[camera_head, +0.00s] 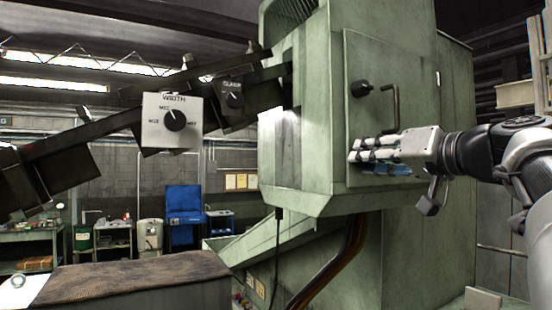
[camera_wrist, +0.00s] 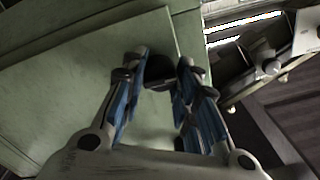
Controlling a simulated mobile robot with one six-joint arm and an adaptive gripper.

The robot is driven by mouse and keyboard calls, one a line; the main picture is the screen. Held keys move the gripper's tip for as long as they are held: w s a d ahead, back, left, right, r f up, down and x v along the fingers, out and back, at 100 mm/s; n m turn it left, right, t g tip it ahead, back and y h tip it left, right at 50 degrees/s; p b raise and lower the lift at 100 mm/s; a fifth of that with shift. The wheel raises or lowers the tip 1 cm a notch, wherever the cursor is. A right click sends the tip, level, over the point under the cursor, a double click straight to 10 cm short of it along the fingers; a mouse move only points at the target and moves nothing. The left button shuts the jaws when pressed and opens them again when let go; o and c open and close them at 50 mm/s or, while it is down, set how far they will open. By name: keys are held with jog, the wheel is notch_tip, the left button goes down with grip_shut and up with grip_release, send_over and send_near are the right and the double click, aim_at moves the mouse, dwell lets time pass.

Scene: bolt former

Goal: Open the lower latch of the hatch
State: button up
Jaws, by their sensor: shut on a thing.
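The hatch (camera_head: 415,75) is a flat green door on the side of the green machine and looks closed. Its upper latch (camera_head: 362,88) is a black knob near the door's left edge. My gripper (camera_head: 358,154) is at the lower left part of the hatch, below the upper latch. In the wrist view, my gripper's blue-padded fingers (camera_wrist: 160,75) are shut on the dark lower latch (camera_wrist: 158,80), against the green hatch surface (camera_wrist: 75,95). In the head view the fingers hide the lower latch. How far it is turned cannot be told.
A curved dark handle (camera_head: 396,105) sticks out of the hatch just above my gripper. A grey box with a WIDTH dial (camera_head: 172,121) hangs on a dark arm left of the machine. A brown-topped surface (camera_head: 135,276) lies at the lower left.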

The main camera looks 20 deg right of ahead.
grip_shut()
jog(key=shift+m+p, duration=3.1)
jog(key=shift+m, duration=2.4)
jog(key=o, duration=1.3)
grip_release()
